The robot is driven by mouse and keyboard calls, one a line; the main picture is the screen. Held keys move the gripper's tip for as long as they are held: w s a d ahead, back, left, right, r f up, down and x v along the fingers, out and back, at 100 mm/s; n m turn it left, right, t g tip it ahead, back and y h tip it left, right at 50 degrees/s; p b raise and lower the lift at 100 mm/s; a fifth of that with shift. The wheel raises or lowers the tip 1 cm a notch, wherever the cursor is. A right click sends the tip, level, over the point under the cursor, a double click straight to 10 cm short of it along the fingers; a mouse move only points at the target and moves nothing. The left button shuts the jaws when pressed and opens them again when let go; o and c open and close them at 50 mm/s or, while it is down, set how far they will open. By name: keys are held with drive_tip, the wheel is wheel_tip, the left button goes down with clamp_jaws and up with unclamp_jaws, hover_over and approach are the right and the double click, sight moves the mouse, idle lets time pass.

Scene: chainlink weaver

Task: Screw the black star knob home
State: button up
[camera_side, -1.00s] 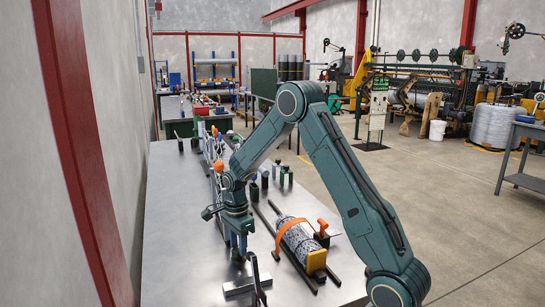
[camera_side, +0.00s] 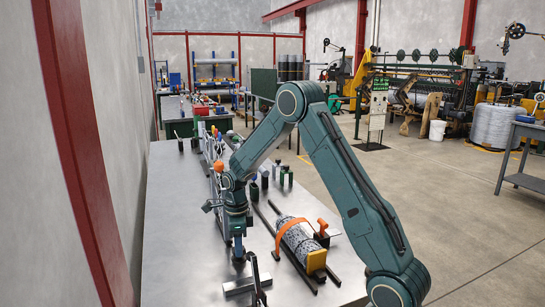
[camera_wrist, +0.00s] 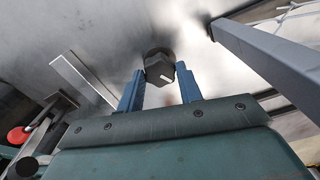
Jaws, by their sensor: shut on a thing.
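In the side view my gripper (camera_side: 238,248) points down at the bench, and the knob is too small and hidden there to make out. How far the knob is screwed in cannot be told.
A wrapped mesh roll (camera_side: 298,240) with an orange strap lies on dark rails to the right. A metal bar with a dark upright (camera_side: 256,278) stands in front. Several dark pegs (camera_side: 284,176) stand behind. The bench's front left (camera_side: 180,260) is clear.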

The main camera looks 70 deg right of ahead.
drive_tip(key=o, duration=1)
wheel_tip(320, 180, up, 14)
drive_tip(key=shift+f, duration=0.1)
idle(0.5)
